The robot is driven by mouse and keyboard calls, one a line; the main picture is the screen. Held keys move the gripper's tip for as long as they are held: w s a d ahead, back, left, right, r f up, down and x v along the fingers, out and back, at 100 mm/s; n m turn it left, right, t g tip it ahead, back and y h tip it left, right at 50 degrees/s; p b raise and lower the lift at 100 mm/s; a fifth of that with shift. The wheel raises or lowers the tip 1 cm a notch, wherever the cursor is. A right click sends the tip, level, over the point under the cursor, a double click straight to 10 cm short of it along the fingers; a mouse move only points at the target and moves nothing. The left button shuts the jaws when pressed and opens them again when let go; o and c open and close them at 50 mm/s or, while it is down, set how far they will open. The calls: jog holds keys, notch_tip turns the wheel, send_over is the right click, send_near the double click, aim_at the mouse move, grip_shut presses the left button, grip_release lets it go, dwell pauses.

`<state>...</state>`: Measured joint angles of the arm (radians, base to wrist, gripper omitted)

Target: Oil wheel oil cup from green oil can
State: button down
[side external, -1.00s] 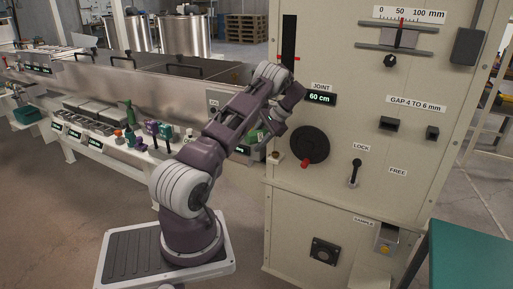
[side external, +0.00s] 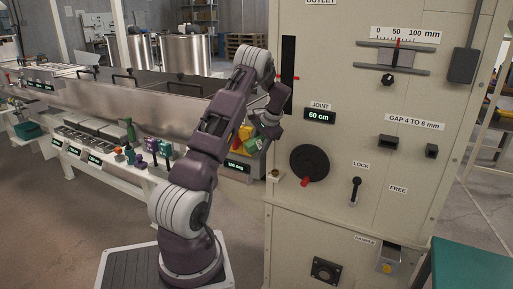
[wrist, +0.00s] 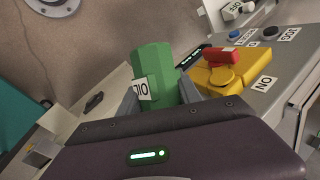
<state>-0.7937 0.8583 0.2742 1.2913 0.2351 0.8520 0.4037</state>
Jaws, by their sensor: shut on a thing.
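The green oil can (wrist: 153,72), with a white OIL label, is between the fingers of my gripper (wrist: 160,95) in the wrist view. My gripper is shut on it. In the side view the can (side external: 254,146) shows as a small green shape under my wrist, in front of the console and left of the tall cream cabinet. The black wheel (side external: 309,162) with a red handle is on the cabinet front. A small brass-coloured cup (side external: 275,174), apparently the oil cup, sits on a ledge left of the wheel. The can is above and left of it, apart from it.
A yellow switch box (wrist: 224,75) with a red lever is right of the can in the wrist view. The cabinet (side external: 330,225) also bears a lock lever (side external: 355,192). A shelf of coloured bottles (side external: 150,148) lies left of my arm.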

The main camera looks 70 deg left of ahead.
jog(key=shift+w+t, duration=0.15)
jog(key=shift+t, duration=0.25)
jog(key=t+y, duration=0.1)
jog(key=t, duration=0.2)
jog(key=shift+w+a+f+n, duration=0.1)
jog(key=shift+w+n, duration=0.05)
jog(key=shift+n, duration=0.25)
jog(key=shift+w+t+y, duration=0.3)
jog(key=shift+w+t, duration=0.05)
jog(key=shift+t, duration=0.45)
jog(key=shift+a, duration=0.1)
jog(key=shift+n+t, duration=0.3)
jog(key=shift+t, duration=0.4)
jog(key=w+f, duration=0.1)
jog(key=f, duration=0.1)
jog(key=w+f, duration=0.1)
jog(key=f, duration=0.1)
jog(key=w+f, duration=0.1)
jog(key=f, duration=0.2)
jog(key=shift+a, duration=0.35)
